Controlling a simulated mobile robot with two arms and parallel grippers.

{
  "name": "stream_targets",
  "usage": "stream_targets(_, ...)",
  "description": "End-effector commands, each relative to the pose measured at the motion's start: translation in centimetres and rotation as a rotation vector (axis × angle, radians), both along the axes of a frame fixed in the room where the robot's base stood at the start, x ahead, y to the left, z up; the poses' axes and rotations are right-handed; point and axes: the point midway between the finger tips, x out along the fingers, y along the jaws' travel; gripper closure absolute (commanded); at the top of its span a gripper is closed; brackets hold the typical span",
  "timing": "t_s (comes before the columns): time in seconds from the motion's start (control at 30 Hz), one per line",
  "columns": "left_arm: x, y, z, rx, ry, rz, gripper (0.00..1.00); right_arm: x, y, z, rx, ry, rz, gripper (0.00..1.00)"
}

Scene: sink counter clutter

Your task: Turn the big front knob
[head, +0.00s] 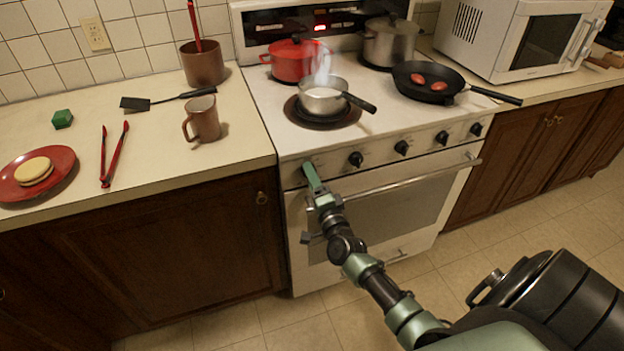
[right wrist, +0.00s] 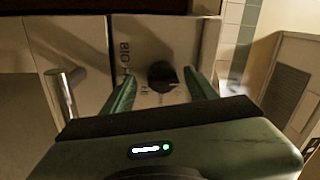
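The stove's front panel (head: 378,152) carries a row of black knobs. In the head view my right gripper (head: 311,172) is at the panel's left end and hides the knob there. In the right wrist view that black knob (right wrist: 162,76) sits beside a printed label beginning "BIG" and the letters "HI"; the rest of the label is hidden. My right gripper's two green fingers stand apart on either side of the knob, with visible gaps, so it is open. My left gripper is not in view.
A steaming saucepan (head: 322,99) stands on the front left burner, its handle pointing right. A red pot (head: 291,64), a steel pot (head: 390,45) and a black skillet (head: 425,80) are on the stovetop. The oven handle (head: 410,178) runs below the knobs.

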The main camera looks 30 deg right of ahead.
Motion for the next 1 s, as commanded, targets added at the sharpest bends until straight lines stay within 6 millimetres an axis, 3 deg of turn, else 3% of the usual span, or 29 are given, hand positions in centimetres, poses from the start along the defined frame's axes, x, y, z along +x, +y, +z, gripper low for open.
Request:
stream_targets(0.17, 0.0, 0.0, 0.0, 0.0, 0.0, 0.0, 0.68, -0.6, 0.1, 0.0, 0.001, -0.002, 0.0, 0.42)
stream_targets(0.6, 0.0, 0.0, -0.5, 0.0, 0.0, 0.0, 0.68, -6.9, 1.6, -0.6, 0.001, 0.0, 0.0, 0.42)
stream_targets(1.0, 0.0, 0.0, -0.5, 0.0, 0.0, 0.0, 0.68, -7.6, 1.8, -0.6, 0.0, 0.0, 0.0, 0.42)
